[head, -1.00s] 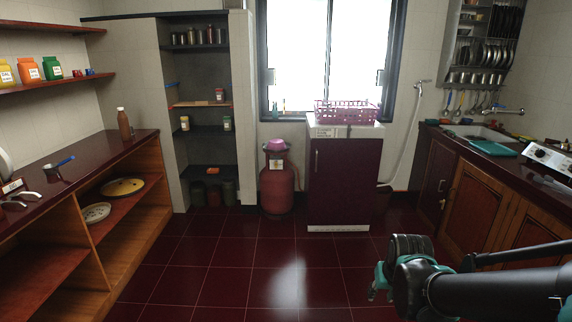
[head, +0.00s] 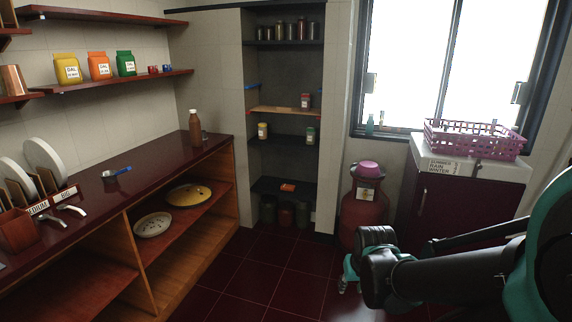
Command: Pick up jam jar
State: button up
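I cannot tell for certain which jar is the jam jar. In the recessed shelf, a small dark red jar with a pale label (head: 306,101) stands at the right end of a wooden board. My gripper (head: 349,274) shows at the lower right, teal and partly hidden behind my dark wrist. It is well in front of the shelf and apart from all jars. Its fingers are too hidden to tell open from shut.
A maroon counter (head: 150,180) with a brown bottle (head: 195,133) runs along the left. A red gas cylinder (head: 362,212) stands right of the recess, beside a maroon cabinet (head: 462,205) with a purple basket (head: 475,139). The tiled floor (head: 275,280) before the recess is clear.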

aim_at(305, 98)
jog(key=i, duration=2)
